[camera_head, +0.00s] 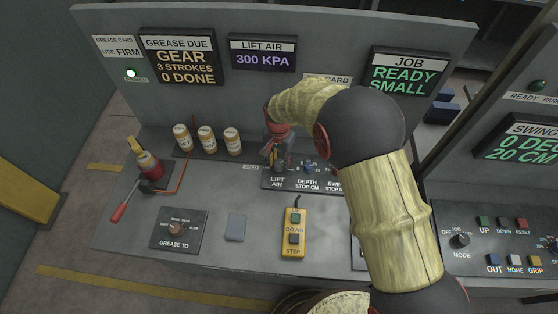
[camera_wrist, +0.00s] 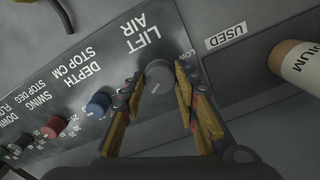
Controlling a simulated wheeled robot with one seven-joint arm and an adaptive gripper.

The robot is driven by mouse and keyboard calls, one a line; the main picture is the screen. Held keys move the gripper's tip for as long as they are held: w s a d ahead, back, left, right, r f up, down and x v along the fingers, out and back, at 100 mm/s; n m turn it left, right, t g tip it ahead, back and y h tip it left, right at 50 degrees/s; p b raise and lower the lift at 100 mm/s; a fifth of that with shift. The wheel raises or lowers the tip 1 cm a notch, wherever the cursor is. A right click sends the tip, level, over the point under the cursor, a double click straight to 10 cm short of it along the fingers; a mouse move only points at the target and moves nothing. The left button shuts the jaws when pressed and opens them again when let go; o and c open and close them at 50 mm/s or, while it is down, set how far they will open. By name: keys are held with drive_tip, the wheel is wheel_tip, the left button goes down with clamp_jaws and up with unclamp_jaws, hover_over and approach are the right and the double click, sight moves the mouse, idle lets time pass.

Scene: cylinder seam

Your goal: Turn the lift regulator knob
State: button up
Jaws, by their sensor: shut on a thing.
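The grey lift air knob (camera_wrist: 158,77) sits on the dark control panel under the printed words "LIFT AIR" in the wrist view. It has a pale pointer mark on its face. My gripper (camera_wrist: 161,82) is shut on the knob, with one yellow-and-dark finger on each side of it. In the head view my gripper (camera_head: 276,156) is over the "LIFT AIR" label and hides the knob. The lift air display (camera_head: 262,54) reads 300 KPA.
The blue depth stop knob (camera_wrist: 98,105) and red swing stop knob (camera_wrist: 54,127) stand beside the lift air knob. Several white canisters (camera_head: 206,139) stand left of my gripper. A yellow DOWN/STEP pendant (camera_head: 294,233) lies in front. My arm covers the panel's right part.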

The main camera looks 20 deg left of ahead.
sight(279, 162)
idle(0.4)
drive_tip(key=o, duration=1)
drive_tip(key=shift+o, duration=0.8)
wheel_tip(279, 162, up, 12)
